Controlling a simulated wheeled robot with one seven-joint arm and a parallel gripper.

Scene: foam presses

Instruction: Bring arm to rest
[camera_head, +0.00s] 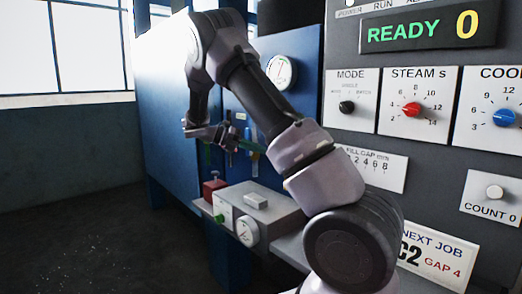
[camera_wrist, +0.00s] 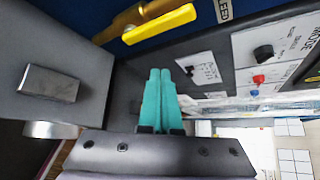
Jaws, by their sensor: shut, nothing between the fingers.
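My gripper (camera_wrist: 160,74) shows in the wrist view with its two teal fingers side by side, shut and with nothing between them. In the head view my arm rises from the lower right, bends at the top left and comes down. My gripper's body (camera_head: 222,134) hangs there in front of the blue press (camera_head: 165,100), above the grey box (camera_head: 262,212). The exact fingertip position is hard to make out in that view. A yellow lever (camera_wrist: 158,24) lies beyond the fingertips in the wrist view; I see no contact with it.
The grey control panel (camera_head: 428,168) stands at the right, with a READY 0 display (camera_head: 422,28), a black mode knob (camera_head: 347,107), a red steam knob (camera_head: 411,109) and a blue cool knob (camera_head: 504,117). A round gauge (camera_head: 281,72) sits behind my arm. The floor at left is clear.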

